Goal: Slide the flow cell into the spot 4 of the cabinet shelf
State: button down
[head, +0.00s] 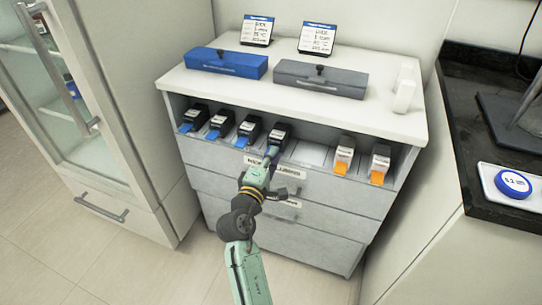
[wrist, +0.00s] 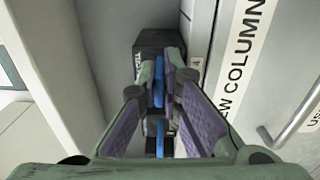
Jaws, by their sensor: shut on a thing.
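The flow cell (head: 279,132) is a black block with a white label and a blue front tab. It stands in the fourth position from the left in the open shelf (head: 312,155) of the white cabinet. My gripper (head: 269,156) reaches it from the front. In the wrist view the fingers (wrist: 160,92) are shut on the blue tab of the flow cell (wrist: 150,42). A small tag reading 4 (wrist: 196,63) shows beside it. How deep its far end sits is hidden.
Several similar blue-tabbed cells, such as the nearest (head: 249,130), stand to the left. An empty spot (head: 309,153) is to the right, then two orange-tabbed white cells (head: 344,155) (head: 380,162). A blue box (head: 228,62) and a grey box (head: 320,78) sit on top.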

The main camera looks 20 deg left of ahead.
jog(key=shift+r, duration=0.1)
jog(key=c, duration=1.7)
grip_release()
jog(key=shift+s, duration=0.1)
